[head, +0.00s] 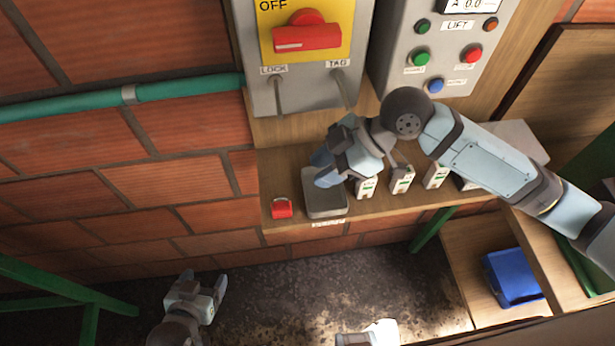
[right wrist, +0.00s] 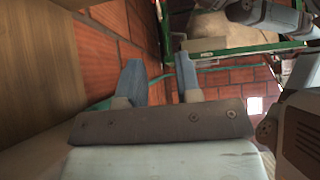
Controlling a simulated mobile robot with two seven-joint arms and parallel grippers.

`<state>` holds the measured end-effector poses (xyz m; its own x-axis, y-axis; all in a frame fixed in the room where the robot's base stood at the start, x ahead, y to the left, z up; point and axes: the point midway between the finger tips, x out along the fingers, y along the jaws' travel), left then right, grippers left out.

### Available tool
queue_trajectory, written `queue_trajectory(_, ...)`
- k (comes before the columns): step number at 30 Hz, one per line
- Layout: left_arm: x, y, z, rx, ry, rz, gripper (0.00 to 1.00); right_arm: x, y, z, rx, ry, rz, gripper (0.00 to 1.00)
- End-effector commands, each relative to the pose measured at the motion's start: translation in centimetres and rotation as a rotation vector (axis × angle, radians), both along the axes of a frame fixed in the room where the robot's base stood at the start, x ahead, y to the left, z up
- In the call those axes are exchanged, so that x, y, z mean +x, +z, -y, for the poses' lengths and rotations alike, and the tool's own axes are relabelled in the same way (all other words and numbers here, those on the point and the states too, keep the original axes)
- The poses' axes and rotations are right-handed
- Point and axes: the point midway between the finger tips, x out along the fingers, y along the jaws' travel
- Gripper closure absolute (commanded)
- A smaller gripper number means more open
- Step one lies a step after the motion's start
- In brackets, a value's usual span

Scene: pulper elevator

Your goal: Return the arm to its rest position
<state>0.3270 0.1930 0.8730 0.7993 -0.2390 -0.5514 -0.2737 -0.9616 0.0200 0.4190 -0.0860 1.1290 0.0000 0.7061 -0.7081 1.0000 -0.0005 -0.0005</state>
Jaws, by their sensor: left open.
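My right arm (head: 490,160) reaches in from the right in the head view, bent over the wooden shelf. Its right gripper (head: 322,170) is above the grey pad on the shelf. In the right wrist view the two blue-grey fingers of the right gripper (right wrist: 158,80) stand apart, with only the brick wall showing between them. My left gripper (head: 207,292) is low at the bottom left of the head view, open and empty over the dark floor.
The shelf (head: 375,210) holds a red padlock (head: 282,208), a grey pad (head: 325,204) and white tags (head: 401,179). Above are a red-handled switch box (head: 307,37) and a lift panel (head: 440,45). A blue bin (head: 513,278) stands lower right.

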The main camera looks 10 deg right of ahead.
Motion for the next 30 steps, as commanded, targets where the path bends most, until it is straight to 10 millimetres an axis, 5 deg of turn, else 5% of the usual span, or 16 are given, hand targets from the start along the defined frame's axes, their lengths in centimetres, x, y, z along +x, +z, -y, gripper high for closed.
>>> queue_trajectory(20, 0.1, 0.0, -0.2, 0.003, 0.002, 0.004, 0.26, -0.1, 0.4, 0.3, 0.000, -0.003, 0.000, 0.68)
queue_trajectory(30, 0.2, 0.0, -0.2, 0.003, 0.002, 0.005, 0.26, -2.7, -2.6, 0.1, 0.000, -0.267, -0.023, 0.68)
